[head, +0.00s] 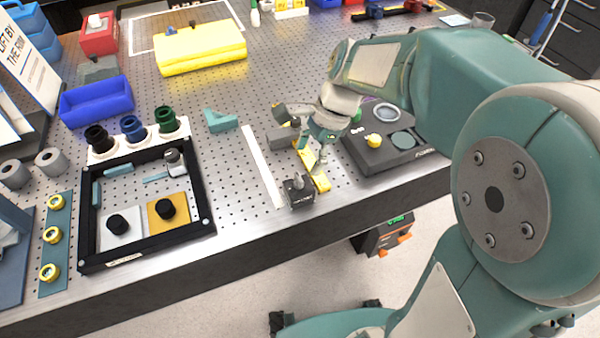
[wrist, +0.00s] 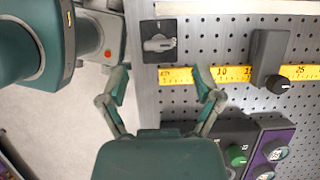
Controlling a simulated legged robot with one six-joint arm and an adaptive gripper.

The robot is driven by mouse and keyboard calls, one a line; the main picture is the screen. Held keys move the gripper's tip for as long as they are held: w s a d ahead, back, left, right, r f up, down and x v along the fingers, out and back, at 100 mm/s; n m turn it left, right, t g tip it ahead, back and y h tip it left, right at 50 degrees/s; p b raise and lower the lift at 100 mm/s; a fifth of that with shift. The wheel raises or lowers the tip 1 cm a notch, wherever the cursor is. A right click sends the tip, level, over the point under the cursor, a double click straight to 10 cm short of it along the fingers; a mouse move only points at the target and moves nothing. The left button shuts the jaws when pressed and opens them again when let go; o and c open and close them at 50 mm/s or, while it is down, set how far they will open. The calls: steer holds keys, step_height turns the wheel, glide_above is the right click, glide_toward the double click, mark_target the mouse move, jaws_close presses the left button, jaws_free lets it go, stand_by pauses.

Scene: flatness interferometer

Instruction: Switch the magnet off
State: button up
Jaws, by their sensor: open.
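A small black block with a grey knob (head: 298,187) sits by the bench's front edge. It shows in the wrist view (wrist: 159,43) with the knob's bar pointing roughly sideways. A grey block with a black knob (wrist: 269,60) lies across the yellow ruler (wrist: 232,74); it also shows in the head view (head: 280,137). I cannot read on or off marks, nor tell surely which block is the magnet. My gripper (wrist: 162,75) is open and empty, its fingers spread just below the black block in the wrist view. In the head view my gripper (head: 303,133) hangs over the ruler.
A dark control box (head: 375,158) with a yellow knob stands right of the ruler. A white strip (head: 263,165) lies left of it. A black-framed tray (head: 145,250) with two black-knobbed plates is further left. The bench edge (head: 330,209) is close to the black block.

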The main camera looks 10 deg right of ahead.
mark_target(299, 176)
steer(key=x, duration=0.5)
steer(key=shift+f, duration=0.15)
steer(key=shift+s, duration=0.1)
jaws_close()
